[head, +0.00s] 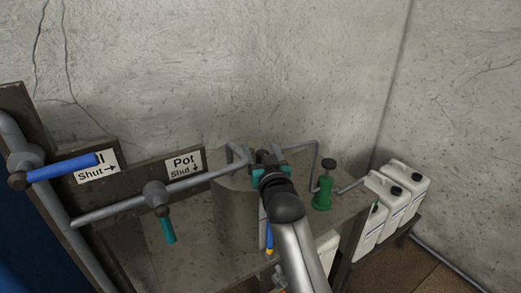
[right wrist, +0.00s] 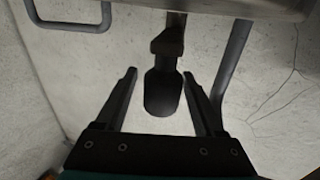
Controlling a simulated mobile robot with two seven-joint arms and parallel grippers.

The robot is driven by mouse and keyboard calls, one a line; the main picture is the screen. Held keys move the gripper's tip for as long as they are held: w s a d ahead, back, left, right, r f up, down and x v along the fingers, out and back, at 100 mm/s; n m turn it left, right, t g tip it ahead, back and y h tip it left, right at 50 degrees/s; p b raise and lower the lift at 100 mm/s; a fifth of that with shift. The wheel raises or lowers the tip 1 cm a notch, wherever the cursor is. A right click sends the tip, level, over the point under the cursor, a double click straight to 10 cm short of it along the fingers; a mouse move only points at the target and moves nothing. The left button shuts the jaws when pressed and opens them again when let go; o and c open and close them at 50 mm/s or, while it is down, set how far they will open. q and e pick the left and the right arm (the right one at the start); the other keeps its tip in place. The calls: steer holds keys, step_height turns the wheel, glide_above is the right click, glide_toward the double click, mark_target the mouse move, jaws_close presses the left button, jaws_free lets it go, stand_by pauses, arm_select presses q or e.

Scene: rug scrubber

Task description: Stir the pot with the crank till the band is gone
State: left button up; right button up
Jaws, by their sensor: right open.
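The pot (head: 238,222) is a grey cylinder on the bench, partly hidden behind my right arm. My right gripper (head: 266,155) is at the pot's upper right side, seen from behind. In the right wrist view my right gripper (right wrist: 172,85) is open. A dark handle that looks like the crank's (right wrist: 162,92) lies between its two fingers, with a gap on each side. A grey metal edge, likely the pot's, crosses the top of that view. The pot's inside and any band are not visible. My left gripper is not in view.
A blue-handled valve (head: 62,167) and a teal-handled valve (head: 167,229) sit on grey pipes at left, by signs reading "Shut" and "Pot Shut". A green hand pump (head: 323,192) stands right of the pot. White canisters (head: 402,185) stand farther right.

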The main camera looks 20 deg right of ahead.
steer(key=shift+s, duration=0.1)
steer(key=s+b, duration=0.1)
steer(key=s, duration=1.4)
steer(key=shift+a, duration=0.35)
steer(key=shift+c, duration=0.3)
